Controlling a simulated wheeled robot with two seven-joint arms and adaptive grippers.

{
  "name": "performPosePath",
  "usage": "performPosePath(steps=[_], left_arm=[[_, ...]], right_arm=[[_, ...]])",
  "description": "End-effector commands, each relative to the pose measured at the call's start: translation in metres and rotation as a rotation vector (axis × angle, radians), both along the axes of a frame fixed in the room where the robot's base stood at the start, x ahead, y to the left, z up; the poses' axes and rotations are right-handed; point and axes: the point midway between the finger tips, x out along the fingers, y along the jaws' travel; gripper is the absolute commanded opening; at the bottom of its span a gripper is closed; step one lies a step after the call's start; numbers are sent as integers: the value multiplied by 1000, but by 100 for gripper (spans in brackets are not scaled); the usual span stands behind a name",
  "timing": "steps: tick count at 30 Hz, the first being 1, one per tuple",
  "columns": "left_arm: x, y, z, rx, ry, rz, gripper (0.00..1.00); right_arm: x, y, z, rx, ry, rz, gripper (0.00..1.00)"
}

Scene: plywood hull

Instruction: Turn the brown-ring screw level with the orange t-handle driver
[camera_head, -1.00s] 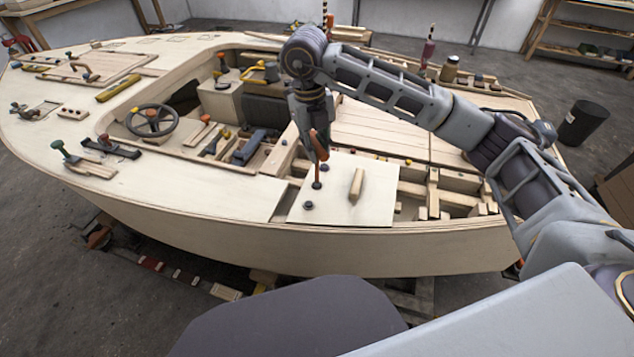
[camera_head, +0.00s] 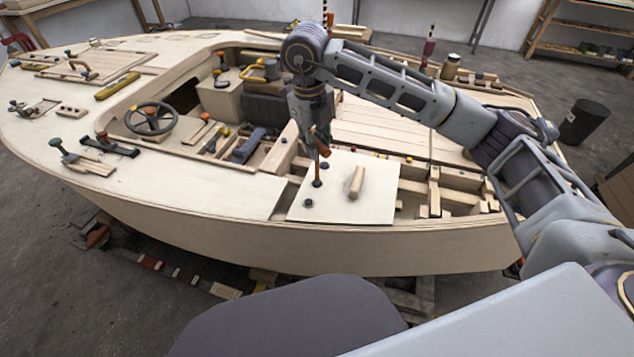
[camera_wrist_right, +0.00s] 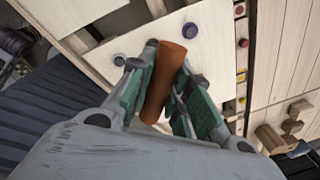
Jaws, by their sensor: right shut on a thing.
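My right gripper (camera_head: 317,130) is shut on the orange t-handle driver (camera_head: 325,149) above the pale square panel (camera_head: 345,208). The orange handle also shows between the fingers in the right wrist view (camera_wrist_right: 164,82). The driver's shaft points down at a dark screw head (camera_head: 317,183) near the panel's upper left edge; I cannot tell whether the tip is seated. A second dark screw (camera_head: 308,203) sits at the lower left of the panel. Dark round heads show in the wrist view (camera_wrist_right: 190,30). No brown ring can be made out at this size. My left gripper is not in view.
A wooden grip block (camera_head: 356,183) stands up from the panel, right of the driver. Open framed bays (camera_head: 440,195) lie to its right. A steering wheel (camera_head: 151,119) and several levers are on the left. Bare deck (camera_head: 220,188) lies left of the panel.

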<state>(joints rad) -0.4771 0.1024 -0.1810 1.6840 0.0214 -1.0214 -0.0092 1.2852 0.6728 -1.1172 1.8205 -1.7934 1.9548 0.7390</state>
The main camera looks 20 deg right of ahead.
Motion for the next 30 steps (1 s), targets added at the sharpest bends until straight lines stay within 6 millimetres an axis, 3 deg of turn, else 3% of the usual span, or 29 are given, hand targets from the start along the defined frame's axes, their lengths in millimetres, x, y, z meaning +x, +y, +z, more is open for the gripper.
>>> performPosePath(steps=[21, 30], left_arm=[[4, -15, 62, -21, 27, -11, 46], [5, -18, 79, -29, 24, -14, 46]], right_arm=[[-1, 0, -1, -1, -1, 431, 0], [-2, 0, 0, 0, -1, 608, 0]])
